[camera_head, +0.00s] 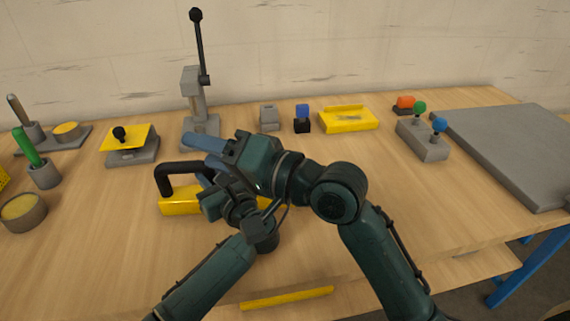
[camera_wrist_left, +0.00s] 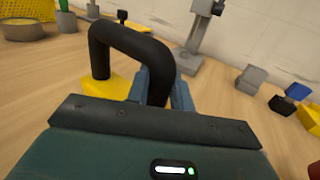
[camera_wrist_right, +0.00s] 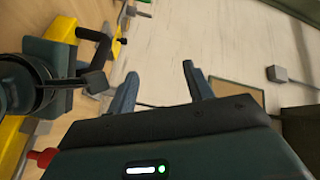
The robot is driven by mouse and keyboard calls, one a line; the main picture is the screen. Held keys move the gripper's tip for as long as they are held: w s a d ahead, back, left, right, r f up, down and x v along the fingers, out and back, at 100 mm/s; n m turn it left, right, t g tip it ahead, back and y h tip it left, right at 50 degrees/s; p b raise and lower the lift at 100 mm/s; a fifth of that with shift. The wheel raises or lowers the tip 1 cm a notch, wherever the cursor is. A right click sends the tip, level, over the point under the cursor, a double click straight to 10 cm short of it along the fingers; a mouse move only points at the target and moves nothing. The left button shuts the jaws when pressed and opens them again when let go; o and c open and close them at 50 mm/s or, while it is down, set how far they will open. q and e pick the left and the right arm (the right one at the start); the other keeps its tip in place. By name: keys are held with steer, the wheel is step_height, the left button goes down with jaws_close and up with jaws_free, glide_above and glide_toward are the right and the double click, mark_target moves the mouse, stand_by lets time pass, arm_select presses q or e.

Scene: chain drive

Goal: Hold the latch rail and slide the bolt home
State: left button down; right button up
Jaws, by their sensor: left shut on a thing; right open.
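The latch rail is a yellow bar (camera_head: 180,204) on the table with a black arched handle (camera_head: 178,166); the handle also shows in the left wrist view (camera_wrist_left: 125,38). My left gripper (camera_wrist_left: 160,90) is shut on the right leg of this handle. My right gripper (camera_wrist_right: 160,85) is open and empty, held above the left one; its fingers point toward the wall in its wrist view. A red knob (camera_wrist_right: 42,158) shows beside a yellow part in the right wrist view. I cannot tell if it belongs to the bolt. My arms hide the bar's right part in the head view.
A lever press (camera_head: 200,105) stands behind the grippers. A yellow-topped block (camera_head: 130,140) is to the left, and a yellow tray (camera_head: 348,119) lies back right. A block with green and blue knobs (camera_head: 424,140) and a grey plate (camera_head: 515,145) are farther right.

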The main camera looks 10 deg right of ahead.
steer(key=w+a+r+m+g, duration=0.1)
steer(key=w+a+r+g, duration=0.1)
steer(key=a+r+g, duration=0.3)
steer(key=w+d+f+n+g+h, duration=0.1)
steer(key=w+d+f+n+h, duration=0.2)
steer(key=d+h, duration=0.55)
steer(key=w+d+f+n+h, duration=0.25)
steer(key=d+f+h, duration=0.25)
steer(key=d, duration=0.6)
steer(key=shift+m, duration=0.45)
steer(key=x, duration=1.1)
steer(key=shift+a+f, duration=0.3)
steer(key=shift+f, duration=0.05)
steer(key=shift+s, duration=0.1)
steer(key=shift+c, duration=0.5)
jaws_close()
